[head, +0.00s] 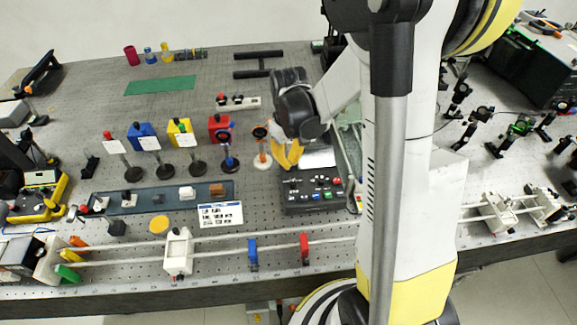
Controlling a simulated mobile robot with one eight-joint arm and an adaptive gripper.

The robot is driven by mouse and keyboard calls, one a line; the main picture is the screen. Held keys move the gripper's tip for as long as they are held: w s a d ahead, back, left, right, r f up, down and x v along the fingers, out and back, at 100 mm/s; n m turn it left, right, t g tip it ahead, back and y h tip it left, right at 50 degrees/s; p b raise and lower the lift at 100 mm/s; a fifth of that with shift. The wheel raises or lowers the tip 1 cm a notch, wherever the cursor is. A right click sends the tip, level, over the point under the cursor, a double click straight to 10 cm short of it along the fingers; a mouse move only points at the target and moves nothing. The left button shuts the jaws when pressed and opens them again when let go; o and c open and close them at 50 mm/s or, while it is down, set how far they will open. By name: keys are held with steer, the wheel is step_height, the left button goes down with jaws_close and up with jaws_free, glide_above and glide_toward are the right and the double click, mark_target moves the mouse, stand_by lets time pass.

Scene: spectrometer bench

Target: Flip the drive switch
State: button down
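A dark control box (312,205) sits on the bench at centre right, with small knobs and red, green and blue controls on its sloped face. The labels are too small to read, so I cannot tell which control is the drive switch. My gripper (287,162), with yellow fingertips, points down at the back left edge of this box. The fingers overlap in this view, so their opening is unclear. I see nothing held, and I cannot tell whether the fingertips touch the box. My arm hides the area to its right.
Blue, yellow and red blocks (219,127) stand behind several post-mounted optics left of my gripper. A white strip with knobs (238,103) lies farther back. A printed card (220,214) and a rail with a white carriage (178,252) are in front. A green mat (160,85) lies at the back.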

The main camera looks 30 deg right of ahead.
steer(key=shift+f+b, duration=1.05)
steer(key=shift+f, duration=0.2)
stand_by(0.3)
steer(key=shift+r, duration=0.15)
steer(key=shift+r+p, duration=2.5)
steer(key=shift+r, duration=0.95)
